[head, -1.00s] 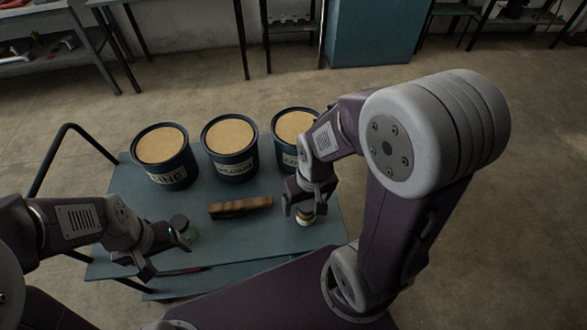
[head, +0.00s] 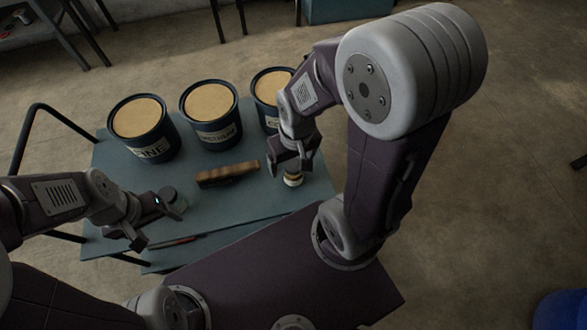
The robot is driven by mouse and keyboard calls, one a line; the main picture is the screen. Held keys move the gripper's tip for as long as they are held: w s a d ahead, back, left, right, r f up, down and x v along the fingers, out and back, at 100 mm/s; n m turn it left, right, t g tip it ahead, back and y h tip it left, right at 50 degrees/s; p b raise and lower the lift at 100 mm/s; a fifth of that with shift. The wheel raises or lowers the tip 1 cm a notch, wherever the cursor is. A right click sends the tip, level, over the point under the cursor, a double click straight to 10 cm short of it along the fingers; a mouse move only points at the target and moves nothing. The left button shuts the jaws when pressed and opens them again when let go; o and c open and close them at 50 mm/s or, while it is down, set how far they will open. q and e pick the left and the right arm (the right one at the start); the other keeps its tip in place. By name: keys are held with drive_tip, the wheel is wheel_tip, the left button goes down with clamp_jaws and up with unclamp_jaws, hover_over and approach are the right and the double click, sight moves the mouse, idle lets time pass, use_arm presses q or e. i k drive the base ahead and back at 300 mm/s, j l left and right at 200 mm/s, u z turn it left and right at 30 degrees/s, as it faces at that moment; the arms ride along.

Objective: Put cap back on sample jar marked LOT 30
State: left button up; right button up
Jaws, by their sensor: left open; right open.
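A small jar (head: 293,181) with a pale band stands on the blue-grey cart top, right under my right gripper (head: 290,168). That gripper points down with its fingers open around or just above the jar's top; I cannot tell whether they touch it. A second small piece, a dark round cap or capped jar (head: 169,195) with a greenish glassy part beside it, is near the middle left of the cart. My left gripper (head: 150,222) is open and empty just left of it. No LOT marking is readable on either one.
Three dark blue tubs with tan contents, a left one (head: 143,130), a middle one (head: 210,115) and a right one (head: 271,88), line the cart's back. A brown wooden block (head: 228,174) lies mid-cart. A thin dark tool (head: 176,242) lies near the front edge.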

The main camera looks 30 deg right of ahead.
sight(291, 181)
drive_tip(key=k+l+u, duration=0.3)
drive_tip(key=k+l, duration=0.25)
drive_tip(key=k, duration=0.15)
drive_tip(key=i+l+u, duration=0.15)
drive_tip(key=l, duration=0.35)
drive_tip(key=l+u, duration=0.15)
drive_tip(key=l, duration=0.3)
drive_tip(key=i+l+u, duration=0.15)
drive_tip(key=l, duration=0.35)
